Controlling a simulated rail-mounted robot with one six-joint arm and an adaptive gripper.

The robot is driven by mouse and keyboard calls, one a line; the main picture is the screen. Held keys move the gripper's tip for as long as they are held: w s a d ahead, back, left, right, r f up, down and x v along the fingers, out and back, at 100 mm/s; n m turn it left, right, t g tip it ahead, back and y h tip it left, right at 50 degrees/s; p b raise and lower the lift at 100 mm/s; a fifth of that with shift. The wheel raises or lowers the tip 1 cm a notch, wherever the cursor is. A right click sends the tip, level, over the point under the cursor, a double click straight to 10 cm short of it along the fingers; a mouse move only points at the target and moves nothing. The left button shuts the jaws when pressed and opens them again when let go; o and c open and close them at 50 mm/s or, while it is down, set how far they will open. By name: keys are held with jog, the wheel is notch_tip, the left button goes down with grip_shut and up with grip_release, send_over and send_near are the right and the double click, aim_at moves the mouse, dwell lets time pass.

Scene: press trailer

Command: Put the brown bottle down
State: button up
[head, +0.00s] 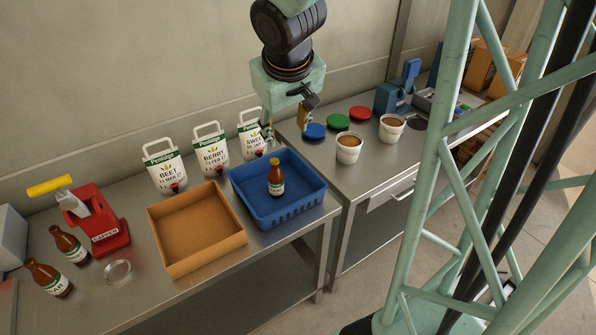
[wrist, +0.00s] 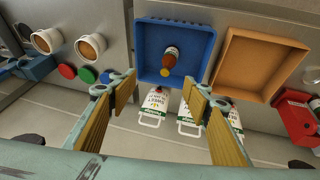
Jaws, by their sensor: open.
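A brown bottle (head: 275,178) with a yellow cap and a white label stands upright in the blue crate (head: 250,206). In the wrist view the bottle (wrist: 170,61) shows from above, inside the blue crate (wrist: 204,24) and clear of its walls. My gripper (head: 284,128) is open and empty, above the back edge of the crate. In the wrist view its two fingers (wrist: 160,92) are spread wide apart, and the bottle lies beyond the tips, not touching them.
An empty orange tray (head: 236,240) sits left of the crate. A red capper (head: 100,232) and two brown bottles (head: 48,280) are further left. Labelled white pouches (head: 210,153) stand behind. Two cups (head: 349,149) and coloured discs (head: 337,122) are on the right bench.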

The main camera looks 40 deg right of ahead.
jog(key=s+a+r, duration=0.4)
jog(key=s+a, duration=0.1)
jog(key=s, duration=0.4)
jog(key=s+a+r+y, duration=0.1)
jog(key=s+a+r, duration=0.4)
jog(key=s, duration=0.4)
jog(key=s+a+r+y, duration=0.1)
jog(key=s+a+r, duration=0.4)
jog(key=s, duration=0.4)
jog(key=shift+a+n, duration=0.4)
jog(key=shift+a, duration=0.05)
jog(key=shift+s, duration=0.1)
notch_tip(320, 180, down, 11)
jog(key=b, duration=1.1)
